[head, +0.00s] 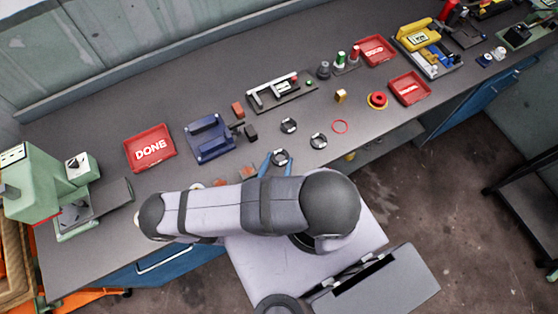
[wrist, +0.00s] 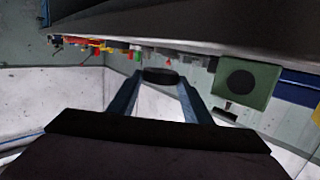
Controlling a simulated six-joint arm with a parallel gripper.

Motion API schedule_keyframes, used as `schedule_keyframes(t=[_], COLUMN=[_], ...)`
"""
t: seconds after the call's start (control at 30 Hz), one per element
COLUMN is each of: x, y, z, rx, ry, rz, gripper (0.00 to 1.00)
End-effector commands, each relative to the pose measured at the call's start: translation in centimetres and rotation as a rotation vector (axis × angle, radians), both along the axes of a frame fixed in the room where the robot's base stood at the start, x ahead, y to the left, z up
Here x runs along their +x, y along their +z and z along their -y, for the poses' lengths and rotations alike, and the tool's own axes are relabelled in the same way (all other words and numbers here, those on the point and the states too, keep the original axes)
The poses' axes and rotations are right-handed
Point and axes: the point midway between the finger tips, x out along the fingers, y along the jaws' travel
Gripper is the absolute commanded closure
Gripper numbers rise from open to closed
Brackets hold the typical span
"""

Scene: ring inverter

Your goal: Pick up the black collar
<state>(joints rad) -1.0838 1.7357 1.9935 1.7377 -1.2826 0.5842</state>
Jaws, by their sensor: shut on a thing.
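My gripper (head: 278,163) is at the bench's front edge in the head view, its blue fingers shut on a black collar (head: 281,157). In the wrist view the dark collar (wrist: 160,76) sits between the two blue fingertips, seen nearly edge-on. It appears clear of the bench top. Two similar dark round collars lie on the bench beyond and to the right, one farther back (head: 289,125) and one nearer (head: 318,141). My arm hides part of the front edge.
A red tray marked DONE (head: 151,149) and a dark blue fixture (head: 210,138) stand to the left. A green machine (head: 35,185) stands at the left end.

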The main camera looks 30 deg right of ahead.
Motion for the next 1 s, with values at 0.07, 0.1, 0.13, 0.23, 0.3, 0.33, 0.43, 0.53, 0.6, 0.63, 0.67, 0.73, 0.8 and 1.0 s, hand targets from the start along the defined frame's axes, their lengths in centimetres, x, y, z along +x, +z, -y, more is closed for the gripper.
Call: schedule_keyframes(t=[0.07, 0.1, 0.13, 0.23, 0.3, 0.33, 0.43, 0.53, 0.6, 0.63, 0.67, 0.73, 0.8, 1.0], x=[-0.5, -0.7, -1.0, -1.6, -2.1, -2.4, -3.2, -4.2, -4.9, -5.2, -5.6, -6.4, -7.3, -9.8], y=[-0.1, -0.2, -0.2, -0.2, -0.2, -0.2, -0.3, -0.3, -0.3, -0.4, -0.4, -0.4, -0.4, -0.4], z=[-0.6, -0.9, -1.1, -1.8, -2.3, -2.5, -3.4, -4.4, -5.0, -5.4, -5.8, -6.5, -7.5, -9.9], rx=[-0.001, 0.001, 0.001, 0.002, 0.000, 0.001, 0.004, 0.003, 0.003, 0.004, 0.004, 0.004, 0.006, 0.005], ry=[0.006, 0.006, 0.005, 0.006, 0.005, 0.006, 0.006, 0.006, 0.007, 0.006, 0.006, 0.006, 0.006, 0.003], rz=[0.002, 0.002, 0.001, 0.002, 0.003, 0.002, 0.002, 0.003, 0.001, 0.003, 0.003, 0.001, 0.001, 0.001], gripper=[0.83, 0.83, 0.83, 0.83, 0.83, 0.83, 0.83, 0.83, 0.83, 0.83, 0.83, 0.83, 0.83, 0.83])
